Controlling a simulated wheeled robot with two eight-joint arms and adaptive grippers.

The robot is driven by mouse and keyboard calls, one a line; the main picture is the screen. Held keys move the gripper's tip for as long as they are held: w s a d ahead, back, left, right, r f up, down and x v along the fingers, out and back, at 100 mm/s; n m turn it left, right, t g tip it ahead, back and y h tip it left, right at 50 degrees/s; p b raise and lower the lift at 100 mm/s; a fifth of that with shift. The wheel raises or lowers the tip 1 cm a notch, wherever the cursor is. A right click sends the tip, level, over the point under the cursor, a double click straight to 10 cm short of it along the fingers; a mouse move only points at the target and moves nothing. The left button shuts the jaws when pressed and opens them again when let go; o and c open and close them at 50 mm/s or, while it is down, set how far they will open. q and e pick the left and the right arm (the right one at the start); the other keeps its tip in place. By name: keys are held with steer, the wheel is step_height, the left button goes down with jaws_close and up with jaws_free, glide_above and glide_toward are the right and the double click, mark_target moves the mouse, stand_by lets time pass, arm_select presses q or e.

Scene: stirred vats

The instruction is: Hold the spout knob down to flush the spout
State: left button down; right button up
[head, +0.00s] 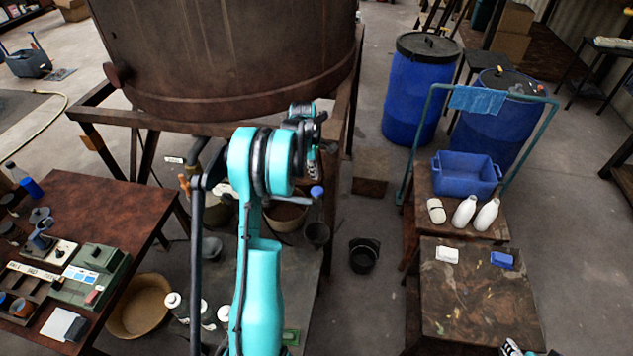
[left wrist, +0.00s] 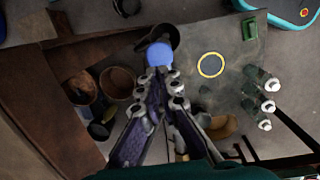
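A round blue knob (head: 317,192), which I take to be the spout knob, shows under the front of the large brown vat (head: 225,50). My left gripper (head: 312,172) is just above the knob in the head view, partly hidden by my teal wrist. In the left wrist view, the two fingers of my left gripper (left wrist: 163,78) come together at their tips. The blue knob (left wrist: 160,55) lies right at the tips, not between the fingers. I cannot tell whether they touch it or whether it is pressed. A small part of what looks like my right gripper (head: 512,348) shows at the bottom edge.
A dark pot (head: 316,233) is below the knob. Another dark bucket (head: 363,256) stands on the floor to its right. The vat's metal frame (head: 345,150) stands close by. A workbench (head: 110,205) is at left, a low table (head: 470,305) at right.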

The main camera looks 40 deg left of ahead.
arm_select(q)
steer(key=r, duration=0.5)
steer(key=shift+s+a+r, duration=0.2)
steer(key=shift+s+a, duration=0.15)
steer(key=shift+s, duration=0.05)
